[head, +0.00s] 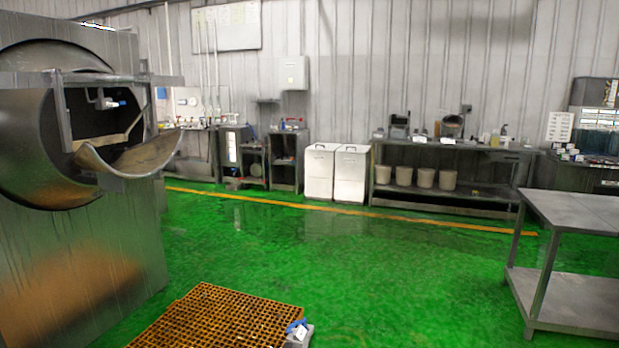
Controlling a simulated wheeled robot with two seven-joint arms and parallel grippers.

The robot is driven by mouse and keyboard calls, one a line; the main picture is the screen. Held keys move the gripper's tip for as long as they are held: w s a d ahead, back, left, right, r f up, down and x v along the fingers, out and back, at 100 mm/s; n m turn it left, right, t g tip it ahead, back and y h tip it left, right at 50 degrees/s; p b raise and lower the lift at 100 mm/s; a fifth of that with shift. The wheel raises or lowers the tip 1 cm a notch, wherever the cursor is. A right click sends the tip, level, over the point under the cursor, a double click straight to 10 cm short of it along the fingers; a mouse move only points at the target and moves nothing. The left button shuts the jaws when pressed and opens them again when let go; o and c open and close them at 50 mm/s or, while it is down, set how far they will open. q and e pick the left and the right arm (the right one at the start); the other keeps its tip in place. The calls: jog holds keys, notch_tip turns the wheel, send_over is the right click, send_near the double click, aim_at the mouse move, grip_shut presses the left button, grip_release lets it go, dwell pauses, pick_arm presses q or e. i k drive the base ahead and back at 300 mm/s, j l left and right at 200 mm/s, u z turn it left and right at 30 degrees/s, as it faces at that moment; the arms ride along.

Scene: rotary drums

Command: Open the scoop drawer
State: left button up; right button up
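A curved metal scoop-shaped trough (130,155) juts out from the front of a large rotary drum machine (80,235) on the left. A rectangular metal frame (62,112) stands around the drum opening above it. A small handle or valve with a blue end (112,103) sits inside this frame. I cannot tell for sure which part is the scoop drawer, or whether it is open or shut. Neither of my grippers is in view.
An orange grate (215,318) lies on the green floor in front, with a small blue and grey object (299,330) at its corner. A metal table (575,210) stands at right. White bins (319,173) and a long bench (455,150) line the back wall. The middle floor is clear.

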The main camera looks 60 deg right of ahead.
aim_at(494, 156)
jog(key=i+l+z, duration=0.15)
jog(key=l+z, duration=0.15)
jog(key=l, duration=0.2)
jog(key=i+l+z, duration=0.15)
jog(key=l+z, duration=0.15)
jog(key=l, duration=0.15)
jog(key=i+l+z, duration=0.2)
jog(key=l+z, duration=0.15)
jog(key=i+l+z, duration=0.9)
jog(key=i, duration=0.2)
jog(key=i+l+z, duration=0.2)
jog(key=i+z, duration=0.45)
jog(key=i, duration=2.55)
jog(key=i+z, duration=0.15)
jog(key=i, duration=0.4)
jog(key=i+z, duration=0.1)
jog(key=i, duration=0.5)
jog(key=i+j+z, duration=0.15)
jog(key=i, duration=0.4)
jog(key=i+j+z, duration=0.1)
jog(key=i, duration=0.45)
jog(key=i+z, duration=0.25)
jog(key=i, duration=0.65)
jog(key=i+z, duration=0.25)
jog(key=i, duration=0.6)
jog(key=i+j, duration=0.3)
jog(key=i, duration=0.15)
jog(key=i+j, duration=0.65)
jog(key=i, duration=0.25)
